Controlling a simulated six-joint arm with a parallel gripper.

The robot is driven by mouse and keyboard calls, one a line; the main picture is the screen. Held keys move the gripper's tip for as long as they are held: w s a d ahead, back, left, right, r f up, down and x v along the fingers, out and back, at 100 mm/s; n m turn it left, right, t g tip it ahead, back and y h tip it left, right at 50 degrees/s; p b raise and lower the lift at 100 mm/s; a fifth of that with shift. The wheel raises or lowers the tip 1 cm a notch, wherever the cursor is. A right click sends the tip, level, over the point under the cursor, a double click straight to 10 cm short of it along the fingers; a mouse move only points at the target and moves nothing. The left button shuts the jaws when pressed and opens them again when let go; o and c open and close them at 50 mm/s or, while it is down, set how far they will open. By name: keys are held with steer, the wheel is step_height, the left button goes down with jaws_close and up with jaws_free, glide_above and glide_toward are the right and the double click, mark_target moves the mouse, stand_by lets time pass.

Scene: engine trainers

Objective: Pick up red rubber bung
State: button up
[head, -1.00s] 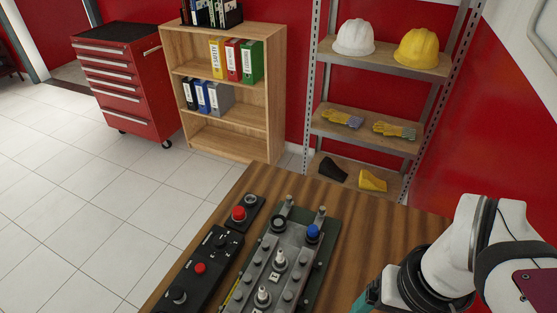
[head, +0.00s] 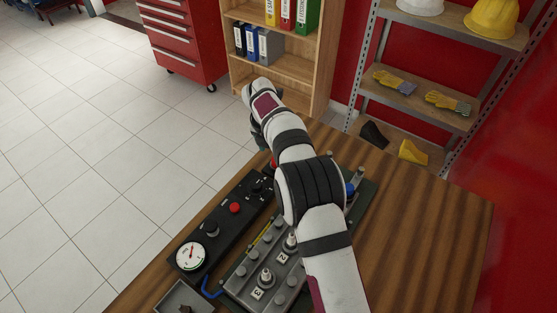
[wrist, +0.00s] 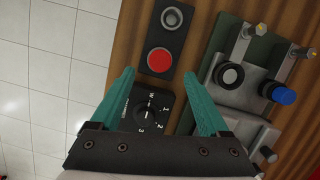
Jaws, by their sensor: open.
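In the wrist view a red round piece (wrist: 159,61), which looks like the red rubber bung, sits in a small black plate (wrist: 149,74) beside an empty-looking ring (wrist: 172,17). In the head view only a sliver of this red piece shows beside my arm. My gripper (wrist: 157,75) has two teal fingers spread wide and empty. In the wrist view the red piece lies between and just beyond the fingertips. Their height above it is hard to tell.
A black control panel has a red button (head: 235,207) and a gauge (head: 190,256). A numbered dial (wrist: 150,106) shows between the fingers. The grey engine block (wrist: 222,82) with a blue cap (wrist: 285,96) stands to the right. The wooden table (head: 430,230) is bare at right.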

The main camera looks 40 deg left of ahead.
steer(key=x, duration=0.5)
steer(key=shift+w+f, duration=0.1)
steer(key=shift+f, duration=0.2)
jaws_close()
